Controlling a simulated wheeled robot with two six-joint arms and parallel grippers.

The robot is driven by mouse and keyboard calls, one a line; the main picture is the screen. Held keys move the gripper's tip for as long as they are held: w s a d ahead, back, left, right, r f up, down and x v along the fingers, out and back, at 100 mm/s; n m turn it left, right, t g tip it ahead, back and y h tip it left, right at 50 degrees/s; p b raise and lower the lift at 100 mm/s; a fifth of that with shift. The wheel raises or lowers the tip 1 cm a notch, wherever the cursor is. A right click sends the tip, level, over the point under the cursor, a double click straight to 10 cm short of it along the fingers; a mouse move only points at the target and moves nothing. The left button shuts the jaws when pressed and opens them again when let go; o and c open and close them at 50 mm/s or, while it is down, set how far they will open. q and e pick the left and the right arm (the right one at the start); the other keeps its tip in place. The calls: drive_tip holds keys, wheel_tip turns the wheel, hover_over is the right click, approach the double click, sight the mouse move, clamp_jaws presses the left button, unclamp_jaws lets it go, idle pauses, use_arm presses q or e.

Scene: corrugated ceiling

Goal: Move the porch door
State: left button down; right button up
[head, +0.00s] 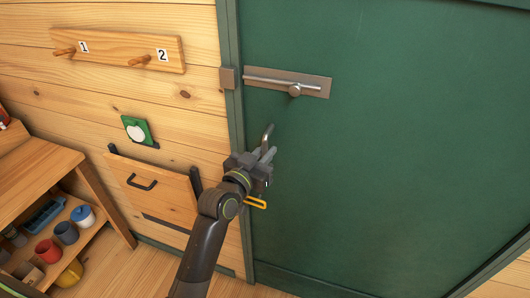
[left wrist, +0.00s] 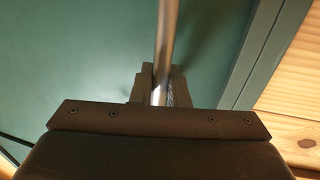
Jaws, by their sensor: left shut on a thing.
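The green porch door (head: 390,150) fills the right of the head view and looks flush with its green frame (head: 231,40); it also shows in the left wrist view (left wrist: 70,60). A metal handle (head: 267,135) stands on the door near its left edge, and its bar also shows in the left wrist view (left wrist: 166,40). My left gripper (head: 262,160) is shut on this handle, with its fingers around the bar in the left wrist view (left wrist: 160,88). The handle's lower part is hidden by the gripper. My right gripper is out of view.
A sliding bolt (head: 290,84) sits on the door above the handle, with a keeper block (head: 228,77) on the frame. A peg board (head: 115,47), a wooden flap (head: 155,186) and a shelf (head: 40,165) with mugs stand left of the door.

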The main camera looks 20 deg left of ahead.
sight(271, 137)
use_arm(q)
drive_tip(key=shift+w+f+b, duration=0.1)
drive_tip(key=shift+w+b, duration=0.15)
drive_tip(key=shift+b, duration=0.05)
drive_tip(key=shift+m+h, duration=0.5)
drive_tip(key=shift+h, duration=0.3)
drive_tip(key=w+b, duration=0.1)
drive_tip(key=w, duration=0.2)
drive_tip(key=w+b, duration=0.2)
drive_tip(key=w, duration=0.1)
drive_tip(key=shift+a+f, duration=0.15)
drive_tip(key=shift+a, duration=0.05)
drive_tip(key=shift+w+g, duration=0.2)
drive_tip(key=shift+g, duration=0.1)
drive_tip(key=shift+r, duration=0.2)
drive_tip(key=c, duration=1.5)
unclamp_jaws()
